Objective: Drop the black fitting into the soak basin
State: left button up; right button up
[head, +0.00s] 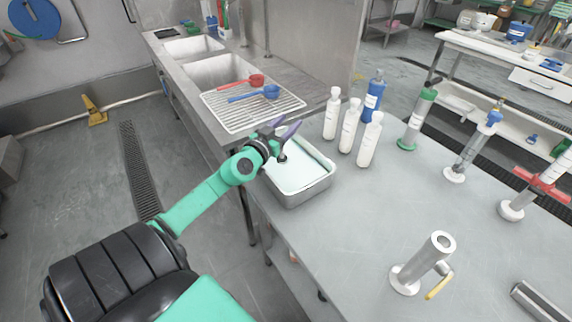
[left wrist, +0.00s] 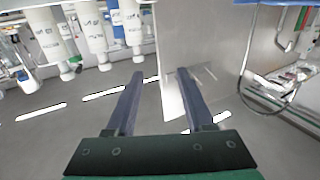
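The soak basin (head: 318,186), a metal tray holding pale liquid, stands at the left edge of the steel table. My left gripper (head: 290,130) is over its far-left part, its purple-grey fingers pointing up and to the right. In the left wrist view the two fingers (left wrist: 160,85) are spread apart with nothing between them. A small dark piece (head: 282,157) shows just below the gripper against the basin; I cannot tell whether it is the black fitting or part of my gripper. I cannot make out the fitting elsewhere. My right gripper is out of view.
White bottles (head: 348,128) and a blue bottle (head: 374,95) stand right of the basin. A metal cylinder with a yellow handle (head: 425,262) stands at the front. A sink counter with a white rack (head: 240,115) lies behind left. The table's middle is clear.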

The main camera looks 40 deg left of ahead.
pick_arm(q)
jog(key=s+d+b, duration=0.1)
jog(key=s+b, duration=0.3)
jog(key=s, duration=1)
jog(key=shift+s+d+b, duration=0.15)
jog(key=shift+d+b, duration=0.15)
jog(key=shift+d, duration=0.1)
jog(key=shift+f, duration=0.1)
